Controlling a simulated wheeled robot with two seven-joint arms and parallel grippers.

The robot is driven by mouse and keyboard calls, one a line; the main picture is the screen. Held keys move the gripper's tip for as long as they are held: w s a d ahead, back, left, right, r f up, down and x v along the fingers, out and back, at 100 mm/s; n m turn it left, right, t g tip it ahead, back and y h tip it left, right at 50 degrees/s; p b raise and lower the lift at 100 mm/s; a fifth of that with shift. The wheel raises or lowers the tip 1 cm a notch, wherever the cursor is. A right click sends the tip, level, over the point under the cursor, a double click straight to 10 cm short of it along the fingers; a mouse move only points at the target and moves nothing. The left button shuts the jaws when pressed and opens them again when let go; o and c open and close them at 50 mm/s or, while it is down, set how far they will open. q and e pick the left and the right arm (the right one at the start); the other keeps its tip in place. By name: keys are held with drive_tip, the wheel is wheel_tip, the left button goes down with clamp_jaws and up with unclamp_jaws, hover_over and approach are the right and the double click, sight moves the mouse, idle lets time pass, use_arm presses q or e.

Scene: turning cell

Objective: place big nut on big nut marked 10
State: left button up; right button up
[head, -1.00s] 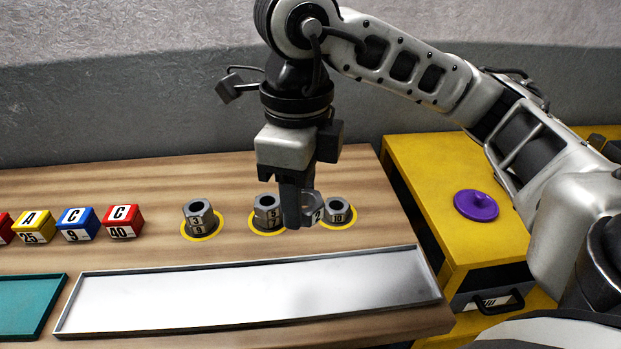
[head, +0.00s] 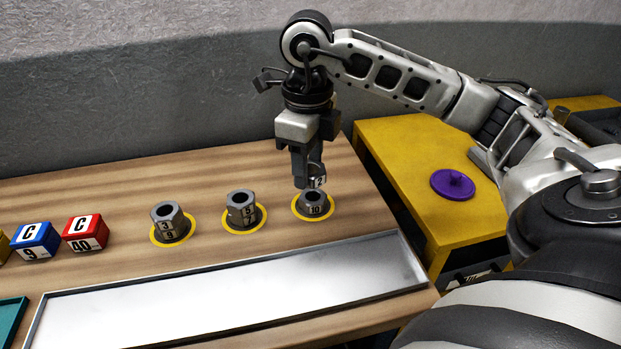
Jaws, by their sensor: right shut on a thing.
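My right gripper (head: 306,180) is shut on a grey nut marked 2 (head: 319,182), which is partly hidden by the fingers. It holds this nut just above the grey big nut marked 10 (head: 315,209), which sits in the right yellow ring on the wooden table. I cannot tell whether the two nuts touch. Two stacks of nuts stand to the left in their own yellow rings: one marked 5 and 7 (head: 243,212), one marked 3 and 9 (head: 169,224). My left gripper is not in view.
A long metal tray (head: 230,297) lies along the table's front. Red (head: 85,235) and blue (head: 36,243) lettered blocks stand at the left, by a teal tray (head: 10,318). A yellow cabinet (head: 400,150) with a purple lidded disc (head: 452,184) stands to the right.

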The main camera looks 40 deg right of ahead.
sight(311, 163)
drive_tip(key=f, duration=0.2)
drive_tip(key=d+f, duration=0.1)
drive_tip(key=shift+w+f+p, duration=0.25)
drive_tip(key=shift+p, duration=0.1)
drive_tip(key=shift+f, duration=0.45)
drive_tip(key=shift+f, duration=0.15)
drive_tip(key=shift+f+b, duration=0.15)
drive_tip(key=shift+b, duration=0.15)
drive_tip(key=o, duration=1.1)
wheel_tip(311, 163, up, 13)
drive_tip(key=shift+f+p, duration=0.2)
drive_tip(key=shift+p, duration=0.55)
